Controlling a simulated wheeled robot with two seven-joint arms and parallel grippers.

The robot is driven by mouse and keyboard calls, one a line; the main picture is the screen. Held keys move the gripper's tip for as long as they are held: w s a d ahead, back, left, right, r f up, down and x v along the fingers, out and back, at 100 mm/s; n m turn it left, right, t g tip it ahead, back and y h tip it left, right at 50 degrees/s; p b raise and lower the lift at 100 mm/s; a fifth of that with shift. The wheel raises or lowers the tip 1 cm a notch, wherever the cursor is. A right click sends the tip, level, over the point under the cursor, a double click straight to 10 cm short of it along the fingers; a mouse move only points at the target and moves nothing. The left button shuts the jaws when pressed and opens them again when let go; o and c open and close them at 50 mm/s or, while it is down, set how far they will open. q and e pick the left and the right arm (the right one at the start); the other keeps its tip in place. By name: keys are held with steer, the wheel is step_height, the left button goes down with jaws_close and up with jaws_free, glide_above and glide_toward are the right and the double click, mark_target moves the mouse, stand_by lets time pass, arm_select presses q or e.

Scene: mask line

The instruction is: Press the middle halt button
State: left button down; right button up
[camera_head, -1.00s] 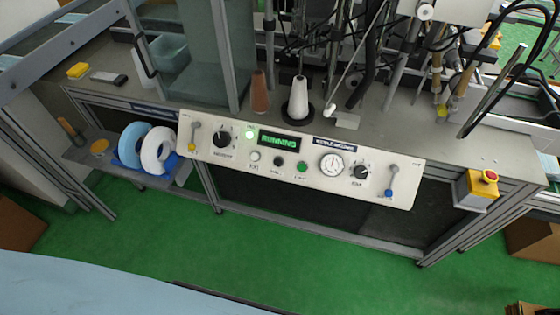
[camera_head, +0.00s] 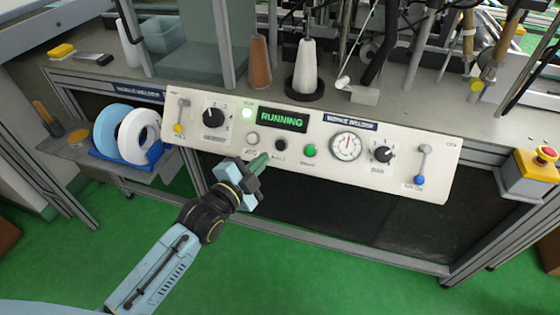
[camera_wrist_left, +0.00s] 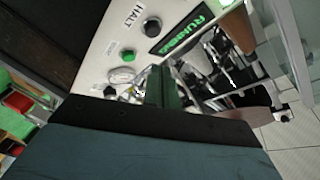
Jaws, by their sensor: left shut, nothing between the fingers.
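The middle button is black (camera_head: 281,145) and sits in a row on the white control panel, between a pale button (camera_head: 253,138) and a green button (camera_head: 310,151). In the left wrist view the black button (camera_wrist_left: 152,25) shows beside a label reading HALT, with the green button (camera_wrist_left: 128,55) near it. My left gripper (camera_head: 259,161) is shut and empty, its greenish fingertips just below and left of the black button. Whether they touch the panel I cannot tell. The fingers also show in the left wrist view (camera_wrist_left: 160,88). My right gripper is not in view.
The panel display (camera_head: 282,119) reads RUNNING beside a lit green lamp (camera_head: 247,113). Knobs, a gauge (camera_head: 346,146) and levers flank the buttons. A red emergency button (camera_head: 546,153) on a yellow box is far right. White and blue rolls (camera_head: 138,136) lie at left.

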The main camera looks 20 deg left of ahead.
mark_target(281, 145)
arm_select(q)
steer(key=shift+m+t+h, duration=0.5)
steer(key=shift+m+t, duration=0.1)
steer(key=shift+m, duration=0.2)
steer(key=r, duration=0.2)
steer(key=d+r, duration=0.1)
steer(key=r, duration=0.1)
steer(key=shift+s+r+b, duration=0.1)
steer(key=shift+r+b, duration=0.05)
steer(key=shift+b, duration=0.2)
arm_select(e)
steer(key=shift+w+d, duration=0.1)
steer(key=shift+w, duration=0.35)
